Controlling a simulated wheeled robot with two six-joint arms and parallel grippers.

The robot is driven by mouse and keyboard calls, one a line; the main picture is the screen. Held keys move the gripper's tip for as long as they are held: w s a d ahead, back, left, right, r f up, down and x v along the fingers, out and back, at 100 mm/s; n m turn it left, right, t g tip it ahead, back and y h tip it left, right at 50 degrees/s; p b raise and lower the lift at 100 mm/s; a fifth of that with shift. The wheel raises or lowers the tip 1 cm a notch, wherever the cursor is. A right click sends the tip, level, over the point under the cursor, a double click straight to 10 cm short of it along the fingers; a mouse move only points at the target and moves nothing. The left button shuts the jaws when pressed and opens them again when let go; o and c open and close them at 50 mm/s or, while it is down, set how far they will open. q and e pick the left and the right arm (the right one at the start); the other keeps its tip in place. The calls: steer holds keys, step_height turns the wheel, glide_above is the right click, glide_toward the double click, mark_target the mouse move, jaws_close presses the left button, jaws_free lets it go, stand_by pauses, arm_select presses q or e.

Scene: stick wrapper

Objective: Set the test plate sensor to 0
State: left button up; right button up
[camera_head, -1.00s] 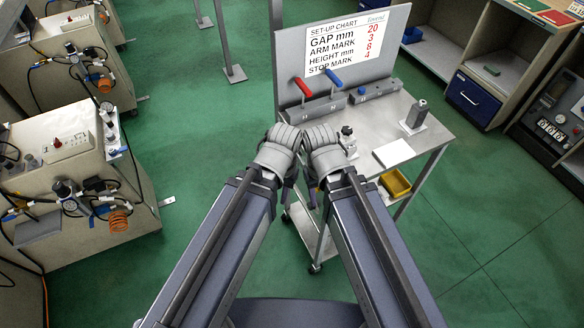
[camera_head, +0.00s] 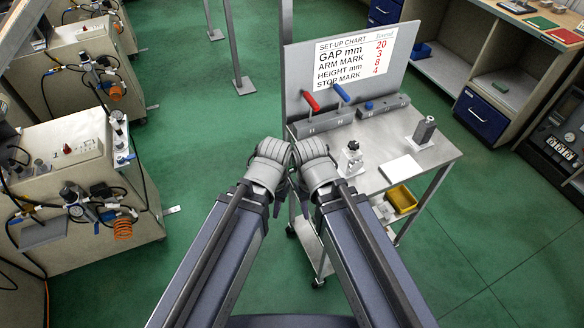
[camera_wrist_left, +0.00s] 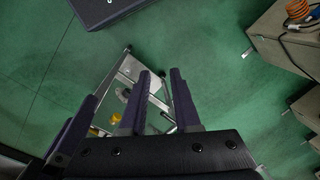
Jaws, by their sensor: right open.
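I cannot tell for sure which part is the test plate sensor. On the metal cart (camera_head: 440,152) stand a small silver device with a dark knob (camera_head: 352,160), a flat white plate (camera_head: 401,168) and a grey post with a dark top (camera_head: 424,130). Behind them are a red-handled lever (camera_head: 312,102) and a blue-handled lever (camera_head: 342,93) on grey blocks. My right gripper (camera_head: 304,192) is open, left of the cart top and apart from these parts. My left gripper (camera_wrist_left: 159,78) is open and empty in the left wrist view. In the head view its fingers are mostly hidden by the wrist.
A set-up chart (camera_head: 354,62) on the cart's back panel lists gap 20, arm mark 3, height 8, stop mark 4. A yellow bin (camera_head: 401,197) sits under the cart top. Pneumatic benches (camera_head: 70,150) stand left. Green floor (camera_head: 200,110) is free between.

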arm_select(q)
steer(key=shift+o, duration=0.5)
steer(key=o, duration=0.3)
steer(key=w+d+f+n+h+b, duration=0.3)
steer(key=f+n+h+b, duration=0.1)
steer(key=f+b, duration=0.4)
steer(key=shift+f+n+g+b, duration=0.3)
steer(key=shift+n+b, duration=0.1)
steer(key=shift+b, duration=0.15)
steer(key=n+t+h+b, duration=0.8)
steer(key=n+h+b, duration=0.6)
steer(key=n+b, duration=1)
glide_toward(292, 167)
steer(key=m+b, duration=0.2)
steer(key=shift+x, duration=4.05)
steer(key=shift+a+f, duration=0.1)
steer(key=shift+f, duration=0.1)
steer(key=shift+c, duration=0.2)
jaws_close()
